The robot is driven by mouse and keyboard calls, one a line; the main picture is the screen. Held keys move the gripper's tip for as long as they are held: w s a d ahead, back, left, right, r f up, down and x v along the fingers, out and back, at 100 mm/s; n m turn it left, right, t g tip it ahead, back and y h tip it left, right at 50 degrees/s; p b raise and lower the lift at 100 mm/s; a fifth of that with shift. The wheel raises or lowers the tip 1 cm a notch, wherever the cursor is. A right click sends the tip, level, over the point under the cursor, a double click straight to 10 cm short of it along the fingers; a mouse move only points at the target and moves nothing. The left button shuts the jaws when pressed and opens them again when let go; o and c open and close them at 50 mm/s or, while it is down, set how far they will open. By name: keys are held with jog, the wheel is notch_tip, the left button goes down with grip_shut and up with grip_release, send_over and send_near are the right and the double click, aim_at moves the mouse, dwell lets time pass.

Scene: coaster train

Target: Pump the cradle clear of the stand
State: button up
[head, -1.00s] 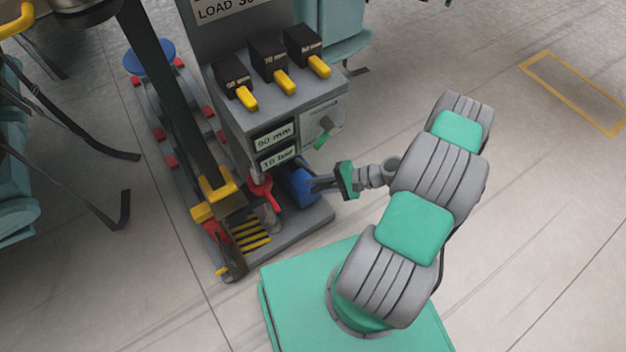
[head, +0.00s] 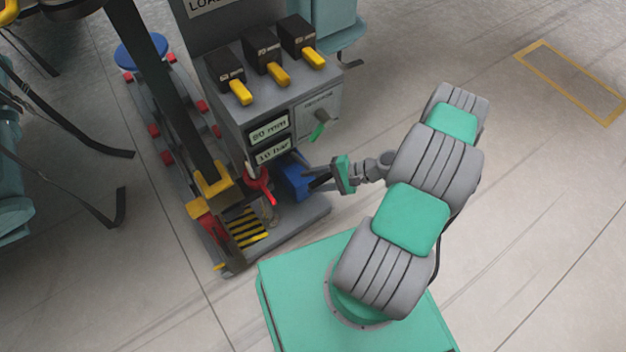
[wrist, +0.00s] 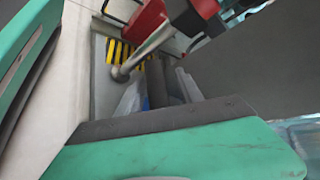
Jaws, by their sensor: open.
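A grey control cabinet (head: 238,105) carries two readouts; the upper readout (head: 269,128) seems to show 80 mm, the lower 10 bar. Below it are a red handle (head: 260,184) and a blue part (head: 293,176). A yellow bracket (head: 212,183) sits on the dark post above a red piece (head: 209,226); I cannot tell which is the cradle or stand. My gripper (head: 317,178) is open, its fingers pointing at the blue part; contact is unclear. The wrist view shows my gripper (wrist: 160,92) with a dark bar between the fingers, and a round-ended rod (wrist: 120,73).
A yellow-black striped plate (head: 247,229) lies low on the base. Teal seats (head: 330,28) stand behind. The floor at right is open.

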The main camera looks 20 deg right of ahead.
aim_at(327, 178)
jog(key=shift+d, duration=0.1)
jog(key=p+v, duration=0.1)
jog(key=v, duration=0.6)
jog(key=shift+s+d+r+p, duration=0.15)
jog(key=shift+d+p, duration=0.1)
jog(key=shift+p, duration=0.15)
dwell(0.9)
